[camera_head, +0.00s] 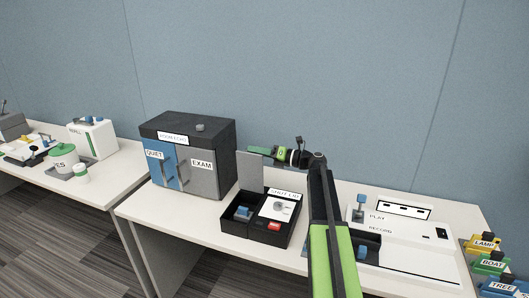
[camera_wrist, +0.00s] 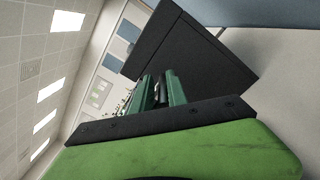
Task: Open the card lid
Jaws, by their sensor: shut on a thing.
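The card lid (camera_head: 249,173) is a flat grey panel standing about upright at the back of the left compartment of a black box (camera_head: 262,240). That compartment is uncovered, with a blue piece (camera_head: 242,212) inside. My green and black gripper (camera_head: 256,151) is at the lid's top edge, coming from the right. In the wrist view its two green fingers (camera_wrist: 162,89) are closed around a small dark part, which I take to be on the lid. The exact contact is small and partly hidden.
A cabinet (camera_head: 214,181) with blue and grey doors stands close left of the lid. A white recorder unit (camera_head: 405,240) is at right. Bare table (camera_head: 150,210) shows at front left.

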